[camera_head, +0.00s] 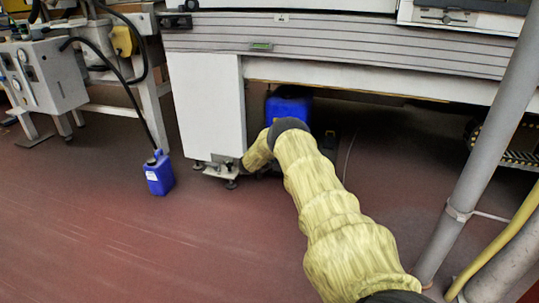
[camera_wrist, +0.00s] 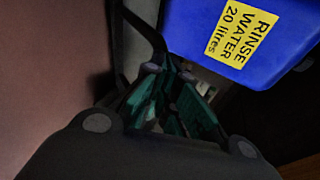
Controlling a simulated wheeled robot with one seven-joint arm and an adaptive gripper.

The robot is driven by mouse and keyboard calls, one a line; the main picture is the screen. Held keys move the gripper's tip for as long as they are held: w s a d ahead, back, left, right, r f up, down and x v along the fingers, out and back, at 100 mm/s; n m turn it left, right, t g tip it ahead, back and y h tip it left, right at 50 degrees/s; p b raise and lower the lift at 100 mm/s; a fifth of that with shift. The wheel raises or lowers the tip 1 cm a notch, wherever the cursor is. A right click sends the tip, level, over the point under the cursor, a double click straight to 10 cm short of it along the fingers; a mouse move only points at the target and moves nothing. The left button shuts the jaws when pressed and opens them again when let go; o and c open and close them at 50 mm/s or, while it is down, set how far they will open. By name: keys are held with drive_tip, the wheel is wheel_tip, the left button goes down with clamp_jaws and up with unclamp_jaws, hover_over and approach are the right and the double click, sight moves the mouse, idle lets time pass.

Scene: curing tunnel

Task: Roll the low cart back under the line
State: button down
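A blue container (camera_head: 288,104) stands in the opening under the line (camera_head: 330,48), right of the white cabinet leg. It fills the upper right of the wrist view (camera_wrist: 235,35), with a yellow label reading "RINSE WATER 20 litres". I cannot make out the low cart clearly; the area below the container is dark and mostly behind my arm. A dark slanting bar (camera_wrist: 141,27) lies beside the container in the wrist view. My gripper (camera_wrist: 168,72) is low beside the container, its green-padded fingers converging near the bar's lower end. Whether they close on it is too dark to tell.
A small blue bottle (camera_head: 159,174) stands on the red floor, left of the white cabinet leg (camera_head: 208,108). A grey pipe (camera_head: 487,140) and a yellow hose (camera_head: 500,240) stand at the right. The floor at front left is clear.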

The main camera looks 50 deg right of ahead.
drive_tip(key=shift+s+d+r, duration=0.15)
drive_tip(key=shift+d+r, duration=0.1)
drive_tip(key=shift+d, duration=0.1)
drive_tip(key=p+v, duration=0.8)
drive_tip(key=v, duration=0.6)
drive_tip(key=shift+a+f, duration=0.3)
drive_tip(key=shift+a, duration=0.05)
